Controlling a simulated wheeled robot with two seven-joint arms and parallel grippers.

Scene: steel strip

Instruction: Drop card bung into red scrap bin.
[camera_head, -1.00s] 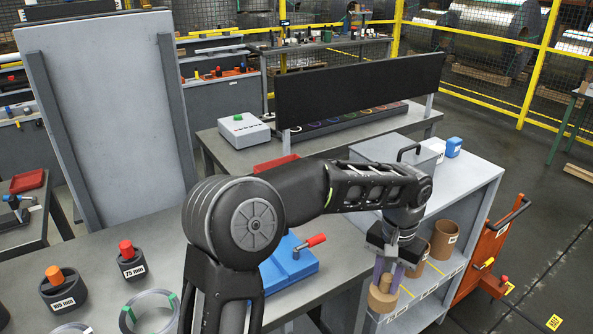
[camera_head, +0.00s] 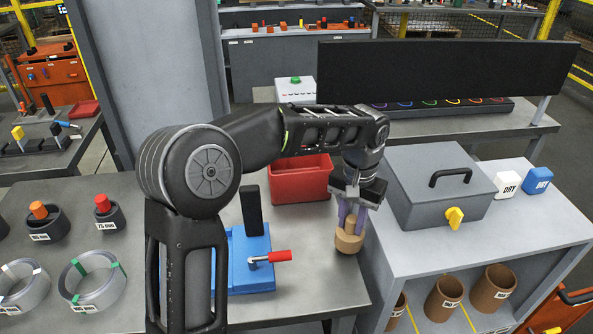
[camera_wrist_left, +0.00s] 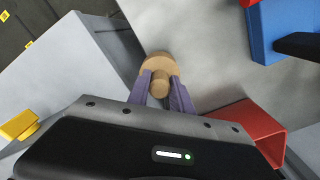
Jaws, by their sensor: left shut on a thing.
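The card bung (camera_head: 349,240) is a tan stepped plug with a narrow knob above a wider disc. My left gripper (camera_head: 352,215) is shut on its knob, with the purple fingers on either side, and holds it upright near the table's right edge. The bung also shows between the fingers in the left wrist view (camera_wrist_left: 158,70). The red scrap bin (camera_head: 301,180) stands on the table behind and to the left of the gripper; my arm passes in front of part of it. Its red wall shows in the left wrist view (camera_wrist_left: 258,130). My right gripper is not in view.
A blue fixture (camera_head: 240,262) with a red-handled lever stands left of the bung. A grey lidded box (camera_head: 440,185) sits on the shelf unit to the right, with cardboard tubes (camera_head: 444,298) below. Wire coils (camera_head: 92,280) lie at the left.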

